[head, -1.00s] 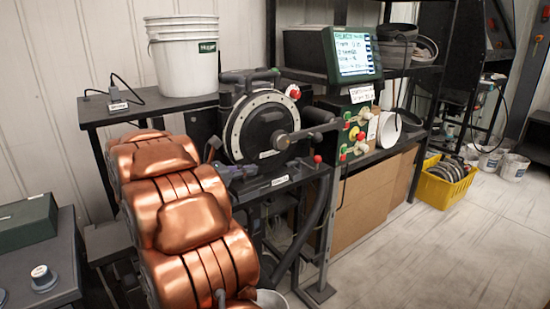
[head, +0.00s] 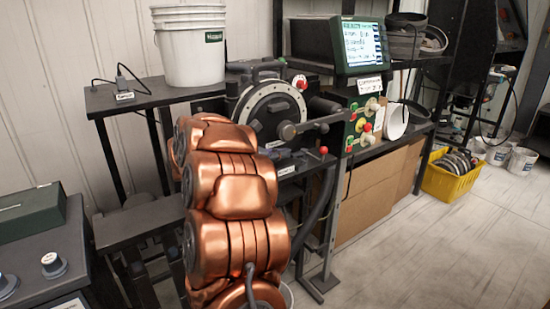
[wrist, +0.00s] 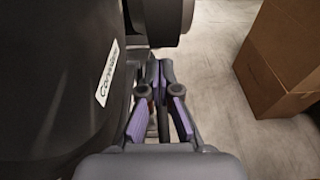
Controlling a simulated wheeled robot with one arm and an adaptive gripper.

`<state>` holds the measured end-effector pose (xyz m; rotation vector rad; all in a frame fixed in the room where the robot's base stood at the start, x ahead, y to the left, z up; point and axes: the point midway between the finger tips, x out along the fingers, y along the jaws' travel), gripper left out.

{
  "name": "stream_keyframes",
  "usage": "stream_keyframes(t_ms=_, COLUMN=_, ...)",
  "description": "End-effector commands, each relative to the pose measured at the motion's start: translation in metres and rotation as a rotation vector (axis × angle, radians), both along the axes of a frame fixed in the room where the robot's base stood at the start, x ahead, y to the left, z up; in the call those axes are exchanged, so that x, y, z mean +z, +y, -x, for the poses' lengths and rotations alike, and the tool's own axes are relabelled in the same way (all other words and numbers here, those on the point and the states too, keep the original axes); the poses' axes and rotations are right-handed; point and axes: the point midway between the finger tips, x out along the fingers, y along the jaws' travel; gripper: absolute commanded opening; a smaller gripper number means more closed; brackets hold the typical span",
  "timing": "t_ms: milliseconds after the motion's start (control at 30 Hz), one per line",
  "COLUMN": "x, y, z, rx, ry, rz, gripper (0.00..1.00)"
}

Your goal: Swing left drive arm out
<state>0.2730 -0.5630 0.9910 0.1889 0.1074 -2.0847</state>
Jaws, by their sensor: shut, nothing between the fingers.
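The seed meter is a round dark unit with a white graduated ring (head: 239,112) in the head view. A dark arm with a grey round hub (head: 288,131) crosses its front and reaches right; I cannot tell if this is the left drive arm. My copper arm hides the unit's lower left. My gripper (wrist: 161,72) shows in the wrist view with purple-padded fingers, tips together and empty. A large dark rounded body with a white label (wrist: 106,72) is close on its left. A dark cylinder (wrist: 160,20) is just beyond the tips. Any contact is unclear.
A white bucket (head: 188,50) stands on the shelf behind. A screen (head: 360,46) and a panel of coloured knobs (head: 366,127) are to the right. Cardboard boxes (wrist: 285,60) stand right of my gripper.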

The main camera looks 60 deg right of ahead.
Motion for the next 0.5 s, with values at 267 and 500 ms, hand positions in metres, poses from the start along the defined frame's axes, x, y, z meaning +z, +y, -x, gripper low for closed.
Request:
stream_keyframes(t_ms=267, x=0.024, y=0.004, z=-0.002, rx=-0.001, ry=0.001, rz=-0.001, gripper=0.00)
stream_keyframes(t_ms=500, x=0.027, y=0.005, z=-0.002, rx=0.000, ry=0.001, rz=0.000, gripper=0.00)
